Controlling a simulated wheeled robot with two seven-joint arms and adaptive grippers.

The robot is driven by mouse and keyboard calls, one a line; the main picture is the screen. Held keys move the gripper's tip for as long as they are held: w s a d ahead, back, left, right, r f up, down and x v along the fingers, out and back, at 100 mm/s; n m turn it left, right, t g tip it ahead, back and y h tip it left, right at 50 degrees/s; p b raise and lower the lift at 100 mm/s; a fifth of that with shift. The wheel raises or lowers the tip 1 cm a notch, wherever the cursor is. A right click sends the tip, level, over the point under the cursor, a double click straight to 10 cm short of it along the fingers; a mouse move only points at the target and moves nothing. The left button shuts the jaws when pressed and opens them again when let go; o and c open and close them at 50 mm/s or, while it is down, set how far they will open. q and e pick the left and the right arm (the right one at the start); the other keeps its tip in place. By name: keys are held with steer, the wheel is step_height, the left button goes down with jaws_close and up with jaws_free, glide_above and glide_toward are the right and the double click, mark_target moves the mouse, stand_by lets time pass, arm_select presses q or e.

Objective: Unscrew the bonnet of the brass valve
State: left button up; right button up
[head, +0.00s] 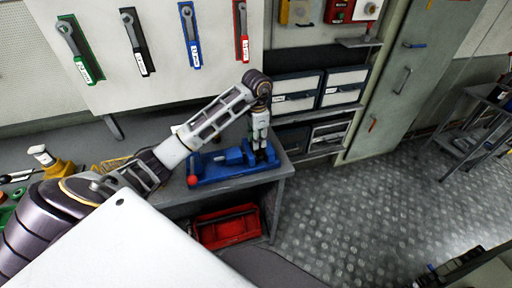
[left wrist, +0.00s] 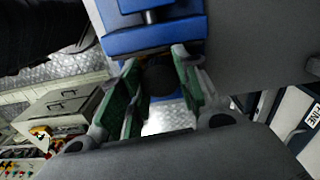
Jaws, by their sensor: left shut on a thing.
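My left gripper (head: 262,152) points down over the right end of the blue vise (head: 212,172) on the workbench. In the left wrist view, the gripper (left wrist: 158,94) has its two green-padded fingers on either side of a dark round part (left wrist: 160,78), shut on it. That part sits beside the blue vise (left wrist: 150,38). I cannot make out a brass colour on it, and the rest of the valve is hidden by the fingers and the vise. My right gripper is not in view.
Several wrenches, one with a blue handle (head: 190,35), hang on the white board above the bench. A red toolbox (head: 228,226) is on the shelf below. Drawers (head: 295,92) and a grey cabinet (head: 400,80) stand behind.

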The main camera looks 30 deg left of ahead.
arm_select(q)
steer(key=o, duration=0.8)
steer(key=shift+w, duration=0.15)
steer(key=m, duration=0.5)
steer(key=shift+m, duration=0.4)
steer(key=m, duration=0.5)
steer(key=shift+m, duration=7.2)
